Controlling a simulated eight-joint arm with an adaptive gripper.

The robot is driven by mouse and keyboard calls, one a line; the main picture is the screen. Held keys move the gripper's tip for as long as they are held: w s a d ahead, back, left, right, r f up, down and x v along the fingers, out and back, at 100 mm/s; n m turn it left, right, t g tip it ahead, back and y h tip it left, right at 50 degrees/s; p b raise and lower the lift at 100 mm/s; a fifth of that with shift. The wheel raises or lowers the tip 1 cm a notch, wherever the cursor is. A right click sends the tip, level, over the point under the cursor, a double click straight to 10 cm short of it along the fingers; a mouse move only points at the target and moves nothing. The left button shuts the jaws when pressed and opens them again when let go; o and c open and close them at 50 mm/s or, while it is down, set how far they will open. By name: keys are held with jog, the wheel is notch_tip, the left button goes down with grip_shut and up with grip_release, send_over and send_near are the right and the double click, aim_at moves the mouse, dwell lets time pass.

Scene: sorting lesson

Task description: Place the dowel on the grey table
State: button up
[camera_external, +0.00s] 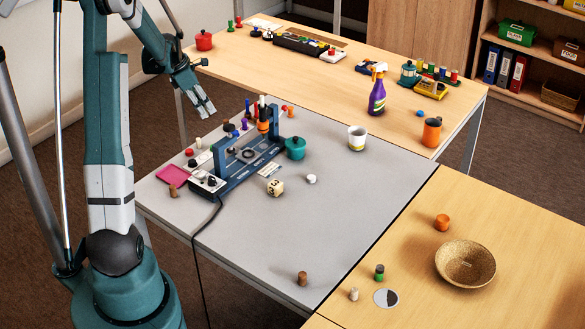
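The grey table (330,225) stands in the middle, between two wooden tables. Which thing is the dowel is not certain. Small peg-like pieces show: a brown one (303,278) upright near the grey table's front edge, another brown one (173,191) at its left edge, and a pale one (354,294) on the right wooden table beside a green-and-dark peg (379,272). My gripper (205,112) hangs in the air at the upper left, beyond the grey table's left end. Its fingers look spread, with nothing visible between them. It is well away from these pieces.
A blue device (245,160) with uprights and a trailing cable fills the grey table's left side. A teal pot (296,148), die (275,187), white knob (311,179) and white mug (357,138) stand nearby. The grey table's front middle is clear. A woven bowl (466,264) sits on the right table.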

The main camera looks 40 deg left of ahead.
jog(key=shift+f, duration=0.35)
dwell(0.3)
jog(key=shift+f+b, duration=0.75)
jog(key=shift+f, duration=2.35)
jog(key=shift+f+b, duration=0.5)
jog(key=shift+f, duration=1.4)
jog(key=shift+f, duration=0.1)
jog(key=shift+o, duration=0.8)
jog(key=o, duration=0.4)
